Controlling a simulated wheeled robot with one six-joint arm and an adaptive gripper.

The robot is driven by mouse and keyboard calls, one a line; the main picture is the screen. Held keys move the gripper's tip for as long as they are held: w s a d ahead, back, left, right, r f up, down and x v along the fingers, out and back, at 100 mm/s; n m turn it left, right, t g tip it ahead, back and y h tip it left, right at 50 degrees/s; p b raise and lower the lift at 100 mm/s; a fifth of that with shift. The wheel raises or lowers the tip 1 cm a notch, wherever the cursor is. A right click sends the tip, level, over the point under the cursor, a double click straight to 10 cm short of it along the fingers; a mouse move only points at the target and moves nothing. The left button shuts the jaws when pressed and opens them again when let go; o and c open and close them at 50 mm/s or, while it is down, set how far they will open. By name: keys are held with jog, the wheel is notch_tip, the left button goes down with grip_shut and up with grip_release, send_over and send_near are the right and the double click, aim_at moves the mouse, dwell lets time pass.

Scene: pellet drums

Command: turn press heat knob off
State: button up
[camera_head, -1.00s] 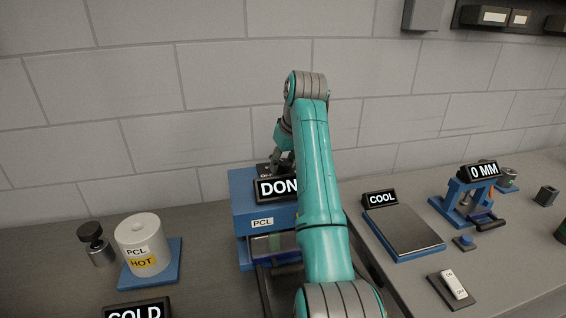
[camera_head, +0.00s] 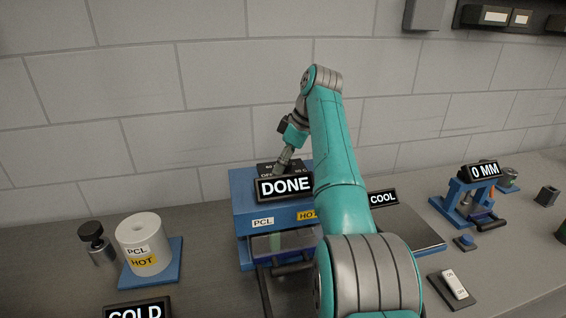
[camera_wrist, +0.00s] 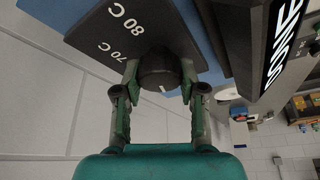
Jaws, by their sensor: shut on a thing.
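The blue press (camera_head: 243,205) stands at the back of the bench, with a "DONE" display (camera_head: 285,188) and PCL and HOT labels on its front. A dark dial plate on top of it carries temperature marks; in the wrist view the plate (camera_wrist: 110,30) shows "70 C" and "80 C". The black heat knob (camera_wrist: 158,70) has a short white pointer mark and sits between my fingers. My gripper (camera_wrist: 158,84) is shut on the knob, one finger on each side. It also shows in the head view (camera_head: 283,163) on top of the press. The knob's "OFF" mark is partly hidden.
A white PCL HOT drum (camera_head: 146,235) stands on a blue base at left, beside a dark-topped metal weight (camera_head: 96,240). A cooling plate (camera_head: 428,240) with a "COOL" sign is right of the press. A "0 MM" gauge (camera_head: 484,172) and a switch (camera_head: 454,285) stand farther right.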

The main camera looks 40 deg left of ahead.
jog(key=shift+n+g+h, duration=0.3)
jog(key=shift+n+g, duration=0.1)
jog(key=shift+n, duration=0.7)
jog(key=o, duration=1.1)
jog(key=shift+o, duration=0.2)
jog(key=shift+d+r, duration=0.1)
jog(key=shift+r, duration=0.05)
jog(key=shift+v, duration=1.3)
jog(key=w+d, duration=0.6)
jog(key=d, duration=0.4)
jog(key=shift+d, duration=0.25)
